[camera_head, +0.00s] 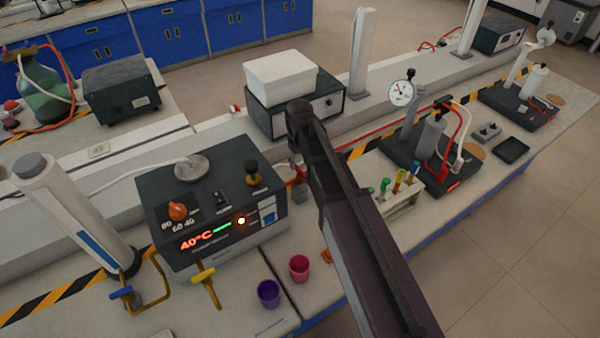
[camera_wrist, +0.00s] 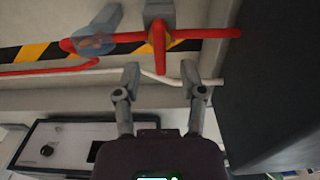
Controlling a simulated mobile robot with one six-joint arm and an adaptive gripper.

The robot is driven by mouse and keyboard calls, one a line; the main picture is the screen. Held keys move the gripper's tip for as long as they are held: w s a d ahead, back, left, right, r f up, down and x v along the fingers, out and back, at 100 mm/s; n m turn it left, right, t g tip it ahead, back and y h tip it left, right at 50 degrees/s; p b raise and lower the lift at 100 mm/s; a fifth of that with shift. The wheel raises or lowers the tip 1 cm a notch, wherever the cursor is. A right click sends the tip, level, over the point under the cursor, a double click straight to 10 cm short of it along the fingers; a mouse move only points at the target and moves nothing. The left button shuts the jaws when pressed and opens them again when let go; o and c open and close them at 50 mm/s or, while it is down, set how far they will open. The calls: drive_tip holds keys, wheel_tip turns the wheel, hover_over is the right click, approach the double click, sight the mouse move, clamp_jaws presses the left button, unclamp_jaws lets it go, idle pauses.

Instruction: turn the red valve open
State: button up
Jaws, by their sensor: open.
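The red valve shows in the wrist view as a red handle (camera_wrist: 158,40) with a short arm pointing down the picture. It sits against a grey fitting, with a red bar (camera_wrist: 205,33) running sideways through the same place. My gripper is mostly hidden there.
The dark heater box (camera_head: 215,205) reads 40°C and fills the wrist view's right side (camera_wrist: 275,90). A white hose (camera_wrist: 205,81) crosses near the fingertips. Purple (camera_head: 268,293) and red (camera_head: 299,267) cups stand in front. A tube rack (camera_head: 402,203) is right of my arm.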

sight(299, 169)
drive_tip(key=shift+f+b, duration=1.35)
drive_tip(key=shift+f, duration=0.3)
clamp_jaws()
